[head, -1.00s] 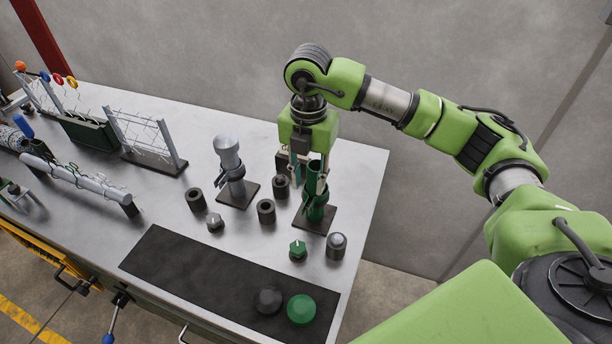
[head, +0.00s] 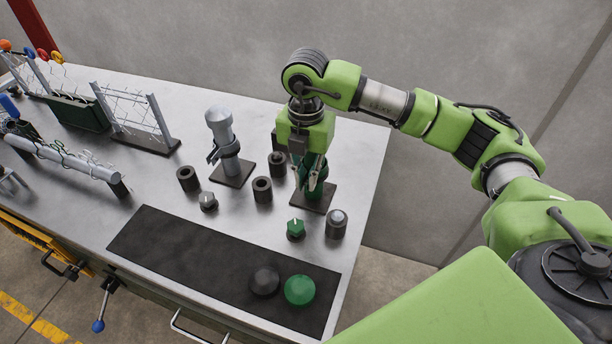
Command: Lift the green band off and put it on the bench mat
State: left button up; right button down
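A green post (head: 306,187) stands upright on a dark square base plate (head: 323,201) at the right of the bench. The green band cannot be told apart from the green post, as my gripper covers much of it. My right gripper (head: 312,172) points down over the post, its fingers beside the upper part. Whether the fingers are open or shut on anything is not clear. The dark bench mat (head: 180,247) lies along the front edge of the bench. My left gripper is not in view.
A black disc (head: 264,281) and a green disc (head: 299,290) lie at the mat's right end; its left is clear. A grey post (head: 221,130) with a dark band stands left of the gripper. Dark rings, a green knob (head: 296,229) and a domed cylinder (head: 336,223) stand nearby.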

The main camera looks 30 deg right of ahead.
aim_at(306, 180)
notch_tip(306, 180, up, 13)
jog(key=p, duration=0.8)
dwell(0.4)
